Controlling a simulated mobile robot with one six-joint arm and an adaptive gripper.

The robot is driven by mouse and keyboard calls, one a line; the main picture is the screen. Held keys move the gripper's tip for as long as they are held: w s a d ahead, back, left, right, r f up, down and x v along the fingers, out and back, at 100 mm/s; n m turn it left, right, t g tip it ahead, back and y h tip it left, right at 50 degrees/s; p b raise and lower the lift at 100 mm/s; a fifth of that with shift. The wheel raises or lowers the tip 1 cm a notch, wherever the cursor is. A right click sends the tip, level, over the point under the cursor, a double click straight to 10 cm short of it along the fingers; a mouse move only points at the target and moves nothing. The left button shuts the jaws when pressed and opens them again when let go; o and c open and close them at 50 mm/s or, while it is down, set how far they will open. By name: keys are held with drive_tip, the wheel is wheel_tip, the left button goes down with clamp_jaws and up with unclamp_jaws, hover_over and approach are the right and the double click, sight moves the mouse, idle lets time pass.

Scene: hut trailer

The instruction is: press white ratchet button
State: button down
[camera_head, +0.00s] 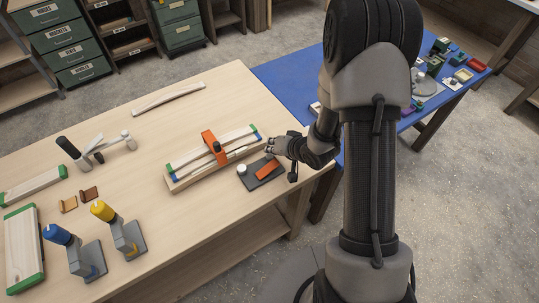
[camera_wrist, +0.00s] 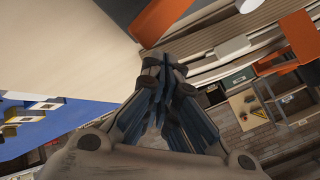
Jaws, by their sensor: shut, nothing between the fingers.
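A small dark plate (camera_head: 258,182) lies near the front right end of the wooden bench. A round white button (camera_head: 242,169) stands at its left end, and an orange lever (camera_head: 268,170) lies on its right part. My gripper (camera_head: 269,147) is shut and empty, above and behind the plate, apart from the button. In the wrist view my closed fingers (camera_wrist: 163,62) show in the middle. An orange bar (camera_wrist: 160,16) and a white rounded end (camera_wrist: 248,5) lie at the top edge there; I cannot tell for sure whether the white end is the button.
A wooden fixture with an orange clamp (camera_head: 209,143) stands just behind and left of the plate. Blue (camera_head: 64,238) and yellow (camera_head: 106,213) capped tools stand at the front left. A blue table (camera_head: 290,83) adjoins on the right.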

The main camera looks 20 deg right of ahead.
drive_tip(key=shift+f, duration=0.45)
drive_tip(key=shift+f+b, duration=0.5)
drive_tip(key=shift+b, duration=0.15)
idle(0.4)
idle(0.3)
drive_tip(key=shift+r+p, duration=0.9)
drive_tip(key=shift+r, duration=0.05)
drive_tip(key=shift+r+p, duration=2.2)
drive_tip(key=shift+r, duration=0.3)
